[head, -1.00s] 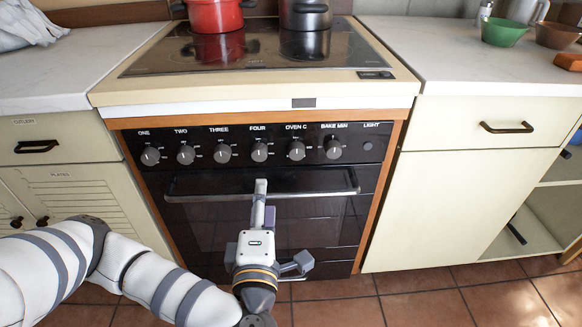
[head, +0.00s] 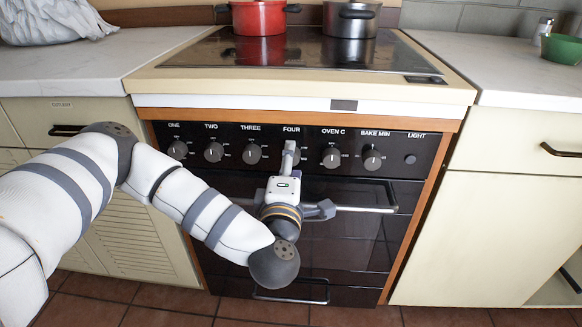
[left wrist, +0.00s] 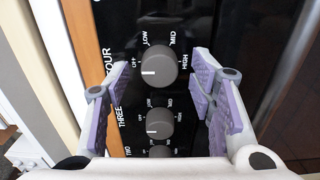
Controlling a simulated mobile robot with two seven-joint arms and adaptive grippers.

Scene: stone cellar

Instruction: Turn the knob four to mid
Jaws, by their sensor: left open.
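Knob four (left wrist: 158,65) is a round dark grey knob on the stove's black control panel (head: 225,133). In the left wrist view its white mark points left, toward the OFF label; MID (left wrist: 172,38) is printed at its upper right. My left gripper (head: 290,155) is open in front of the panel, below the FOUR label. In the head view it hides knob four. In the left wrist view the purple-padded fingers stand apart on either side of the knob; contact cannot be told. My right gripper is not in view.
Knob three (head: 252,154) and the oven C knob (head: 331,157) flank the gripper. The oven door handle (head: 352,208) runs just below. A red pot (head: 259,18) and a grey pot (head: 350,20) stand on the hob above.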

